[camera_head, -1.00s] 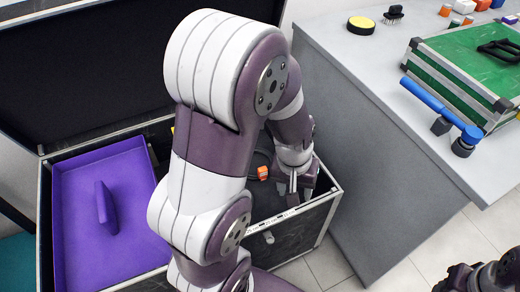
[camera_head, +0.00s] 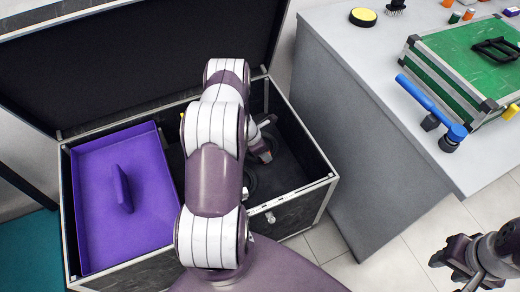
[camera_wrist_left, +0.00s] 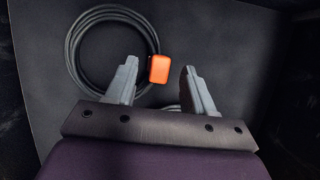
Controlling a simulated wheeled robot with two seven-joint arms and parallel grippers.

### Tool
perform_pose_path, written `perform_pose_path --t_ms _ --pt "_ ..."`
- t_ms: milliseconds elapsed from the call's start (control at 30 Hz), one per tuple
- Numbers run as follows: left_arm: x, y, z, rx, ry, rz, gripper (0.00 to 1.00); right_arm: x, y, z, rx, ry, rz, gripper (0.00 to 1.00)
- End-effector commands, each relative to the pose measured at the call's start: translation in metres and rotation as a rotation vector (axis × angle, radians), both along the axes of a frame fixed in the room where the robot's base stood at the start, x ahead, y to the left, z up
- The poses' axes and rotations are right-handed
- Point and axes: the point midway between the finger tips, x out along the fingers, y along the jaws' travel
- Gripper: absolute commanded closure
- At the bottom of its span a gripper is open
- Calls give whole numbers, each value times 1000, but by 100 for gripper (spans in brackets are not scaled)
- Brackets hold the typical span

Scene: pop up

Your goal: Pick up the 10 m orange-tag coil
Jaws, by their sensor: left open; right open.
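A black cable coil with an orange tag lies on the dark case floor in the left wrist view; the coil (camera_wrist_left: 72,47) is at upper left and its tag (camera_wrist_left: 159,75) is on its right side. My left gripper (camera_wrist_left: 159,65) is open above it, with the tag between the fingertips in the picture; no grip on it shows. In the head view, my left arm reaches into the case and hides most of the gripper (camera_head: 262,150). Any length marking on the tag is unreadable. My right gripper (camera_head: 448,264) is open and empty at lower right.
The open black case (camera_head: 325,185) has walls close around the left arm. A purple tray (camera_head: 100,225) with an upright grip fills its left side. A grey counter (camera_head: 365,125) stands at right, with a green case (camera_head: 455,65) and a blue-handled tool (camera_head: 430,103).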

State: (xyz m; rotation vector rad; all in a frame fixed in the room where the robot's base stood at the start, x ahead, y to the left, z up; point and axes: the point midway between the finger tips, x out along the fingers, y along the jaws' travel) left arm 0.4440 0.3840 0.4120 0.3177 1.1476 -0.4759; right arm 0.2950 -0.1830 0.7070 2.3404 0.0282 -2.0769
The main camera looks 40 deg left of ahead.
Motion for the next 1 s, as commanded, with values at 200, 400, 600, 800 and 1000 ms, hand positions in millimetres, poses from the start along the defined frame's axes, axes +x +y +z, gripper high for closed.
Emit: perform_pose_path --t_ms 200,400,600,800,1000 --pt "8 -5 -23 1 0 -2 47 0 0 -10 0 0 0 57" --pt "8 -5 -22 1 -1 -3 57 0 0 -9 0 0 0 57" --pt "8 -5 -22 1 -1 -3 100 0 0 -9 0 0 0 57" --pt "9 -4 -20 2 -2 -3 100 0 0 -8 0 0 0 57" --pt "10 -4 22 4 -5 -4 100 0 0 10 0 0 0 57"
